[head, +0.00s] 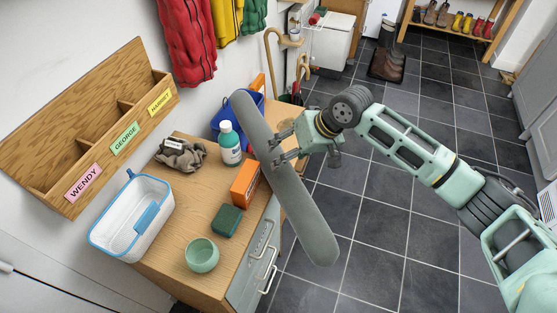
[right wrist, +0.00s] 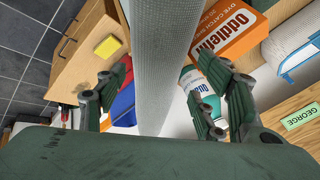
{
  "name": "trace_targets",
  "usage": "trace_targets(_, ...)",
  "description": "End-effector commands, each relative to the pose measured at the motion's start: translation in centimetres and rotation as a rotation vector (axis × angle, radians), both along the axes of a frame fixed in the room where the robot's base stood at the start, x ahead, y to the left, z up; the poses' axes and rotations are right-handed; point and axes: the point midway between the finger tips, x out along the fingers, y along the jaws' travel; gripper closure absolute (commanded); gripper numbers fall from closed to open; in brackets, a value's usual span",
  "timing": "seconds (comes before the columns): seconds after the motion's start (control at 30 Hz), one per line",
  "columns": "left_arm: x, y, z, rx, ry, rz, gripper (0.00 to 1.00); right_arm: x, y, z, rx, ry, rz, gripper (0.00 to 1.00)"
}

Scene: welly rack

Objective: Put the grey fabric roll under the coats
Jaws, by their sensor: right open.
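The grey fabric roll (head: 303,205) is long and slim, slanting across the right edge of the wooden cabinet top in the head view. Its lower end shows over the floor; I cannot tell what supports it. My right gripper (head: 276,148) is open at the roll's upper middle, fingers pointing left. In the right wrist view the roll (right wrist: 158,50) runs between the two spread fingers (right wrist: 160,98), with visible gaps on both sides. The coats hang on the wall at the top: red (head: 186,40), yellow (head: 224,15) and green (head: 254,14). My left gripper is not in view.
A blue container (head: 222,117) stands behind. Tiled floor (head: 400,240) at right is mostly clear.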

Motion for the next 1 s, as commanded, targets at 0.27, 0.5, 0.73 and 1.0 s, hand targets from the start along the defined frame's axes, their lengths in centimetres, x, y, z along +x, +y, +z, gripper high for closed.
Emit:
trace_targets(0.27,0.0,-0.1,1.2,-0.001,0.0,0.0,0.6,0.6,1.5,-2.8,-0.001,0.0,-0.001,0.37)
trace_targets(0.5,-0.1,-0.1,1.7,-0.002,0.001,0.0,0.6,1.3,2.8,-5.6,0.0,-0.002,-0.002,0.37)
trace_targets(0.73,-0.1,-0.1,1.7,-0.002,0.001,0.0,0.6,1.4,2.9,-5.9,0.0,-0.005,-0.002,0.37)
trace_targets(1.0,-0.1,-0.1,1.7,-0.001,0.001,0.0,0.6,1.4,2.9,-5.9,0.0,-0.005,-0.003,0.57)
